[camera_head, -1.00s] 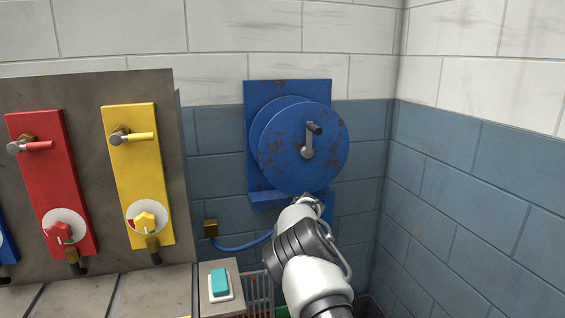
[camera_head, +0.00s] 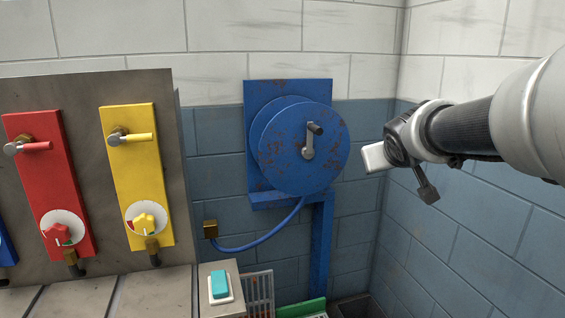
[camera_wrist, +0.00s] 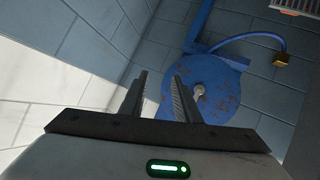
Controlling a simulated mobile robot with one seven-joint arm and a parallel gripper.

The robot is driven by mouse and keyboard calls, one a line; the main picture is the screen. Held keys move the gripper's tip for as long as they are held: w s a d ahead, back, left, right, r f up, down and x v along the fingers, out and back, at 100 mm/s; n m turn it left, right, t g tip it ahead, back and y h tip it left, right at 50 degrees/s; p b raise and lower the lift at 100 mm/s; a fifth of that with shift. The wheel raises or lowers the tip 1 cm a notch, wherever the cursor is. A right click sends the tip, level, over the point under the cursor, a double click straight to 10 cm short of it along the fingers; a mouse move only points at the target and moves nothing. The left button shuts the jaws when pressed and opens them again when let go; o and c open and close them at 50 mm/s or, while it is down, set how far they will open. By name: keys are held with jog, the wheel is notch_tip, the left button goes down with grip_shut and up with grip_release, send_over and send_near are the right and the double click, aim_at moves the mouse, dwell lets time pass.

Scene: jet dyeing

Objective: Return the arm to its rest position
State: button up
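My gripper (camera_wrist: 160,75) shows in the wrist view with its two dark fingers apart and nothing between them. In the head view, my arm reaches in from the right edge, and its white end (camera_head: 375,157) is to the right of the blue reel, apart from it. The blue reel (camera_head: 280,165), rust-spotted with a grey crank handle (camera_head: 309,140), is on the wall. It also shows in the wrist view (camera_wrist: 225,105), beyond the fingers and partly hidden by one.
A grey panel at left carries a red plate (camera_head: 50,185) and a yellow plate (camera_head: 137,180), each with a lever and knob. A teal switch (camera_head: 219,283) sits below. A blue hose (camera_head: 245,247) hangs under the reel. The tiled right wall (camera_head: 470,240) is near my arm.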

jog(key=s+a+f+g+y, duration=0.1)
jog(key=s+a+f+g, duration=0.2)
jog(key=s, duration=0.7)
jog(key=s+a+f+m+g+y+p, duration=0.1)
jog(key=s+a+f, duration=0.3)
jog(key=s, duration=0.6)
jog(key=s+a+f+g+y, duration=0.15)
jog(key=s+f, duration=0.35)
jog(key=s, duration=0.5)
notch_tip(320, 180, up, 21)
jog(key=p, duration=2.1)
jog(key=shift+w+a+r+g, duration=0.2)
jog(key=shift+a+g, duration=0.15)
jog(key=shift+h, duration=0.25)
jog(key=shift+a, duration=0.1)
